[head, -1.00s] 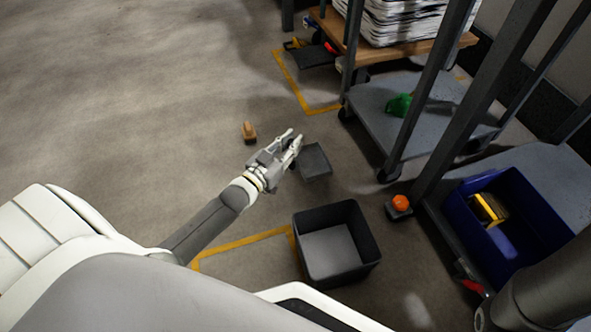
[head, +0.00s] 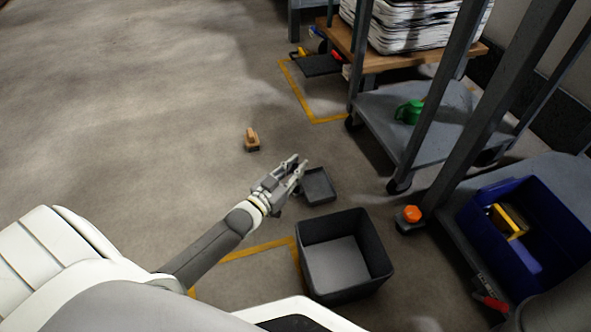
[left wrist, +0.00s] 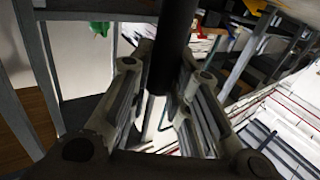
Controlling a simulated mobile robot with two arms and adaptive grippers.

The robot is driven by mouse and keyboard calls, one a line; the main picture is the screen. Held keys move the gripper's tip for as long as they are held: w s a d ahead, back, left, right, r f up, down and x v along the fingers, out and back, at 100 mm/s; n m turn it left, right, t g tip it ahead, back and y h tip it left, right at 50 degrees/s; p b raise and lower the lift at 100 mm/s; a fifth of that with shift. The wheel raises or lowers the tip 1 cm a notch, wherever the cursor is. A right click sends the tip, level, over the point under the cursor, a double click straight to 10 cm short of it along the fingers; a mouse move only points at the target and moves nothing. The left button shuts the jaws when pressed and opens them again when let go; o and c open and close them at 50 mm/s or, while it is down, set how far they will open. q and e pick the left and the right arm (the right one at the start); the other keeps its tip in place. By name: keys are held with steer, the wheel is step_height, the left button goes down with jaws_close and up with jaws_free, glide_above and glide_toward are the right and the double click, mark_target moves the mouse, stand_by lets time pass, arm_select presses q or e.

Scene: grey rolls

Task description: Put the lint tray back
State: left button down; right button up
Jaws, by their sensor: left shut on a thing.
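The lint tray (head: 318,188) is a small, shallow dark grey tray in the head view. My left gripper (head: 300,172) is at its left edge and shut on it. In the left wrist view a dark piece (left wrist: 172,50), seemingly the tray edge-on, stands between the fingers of my left gripper (left wrist: 160,105). Whether the tray is clear of the floor is hard to tell. My right gripper is not in view.
An open dark bin (head: 343,292) stands just below the tray in the picture. A wooden-handled brush (head: 252,142) lies on the floor. A grey cart (head: 385,118) with a green can (head: 409,111), an orange-topped thing (head: 412,214) and a blue crate (head: 470,222) are at right.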

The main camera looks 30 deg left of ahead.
arm_select(q)
steer(key=c, duration=1.8)
jaws_free()
steer(key=shift+f, duration=0.15)
steer(key=o, duration=0.5)
steer(key=shift+c, duration=0.2)
steer(key=s+a+p, duration=0.1)
steer(key=s+p, duration=0.5)
steer(key=s, duration=0.6)
steer(key=shift+a+r, duration=0.2)
steer(key=shift+a, duration=0.15)
